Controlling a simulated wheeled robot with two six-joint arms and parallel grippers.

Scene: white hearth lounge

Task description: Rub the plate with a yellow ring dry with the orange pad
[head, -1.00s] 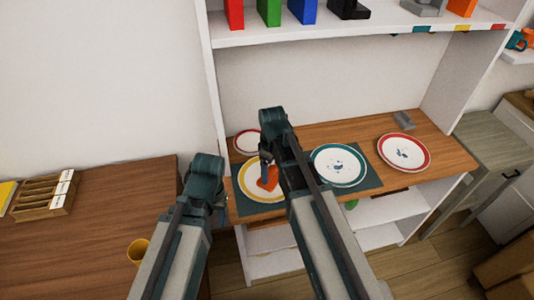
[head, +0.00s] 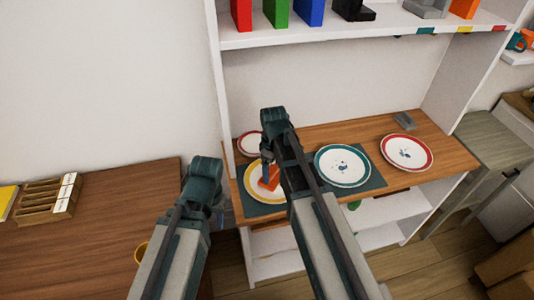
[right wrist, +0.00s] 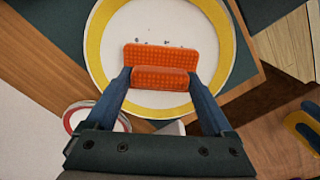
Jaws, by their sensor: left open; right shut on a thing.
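The plate with a yellow ring (head: 251,193) lies on a dark mat on the wooden shelf, partly hidden by my right arm. It fills much of the right wrist view (right wrist: 95,35), with a few small dark marks on its white middle. My right gripper (right wrist: 163,78) is shut on the orange pad (right wrist: 160,60), which is over the plate's white middle. Whether the pad touches the plate is hard to tell. The pad also shows in the head view (head: 269,180), below my right gripper (head: 267,165). My left gripper (head: 217,205) is open and empty, left of the shelf; its fingers are mostly hidden.
A teal-ringed plate (head: 342,166) and a red-ringed plate (head: 407,152) stand to the right. A small red-rimmed dish (head: 250,143) is behind the yellow-ringed plate. A grey block (head: 404,120) is at the back.

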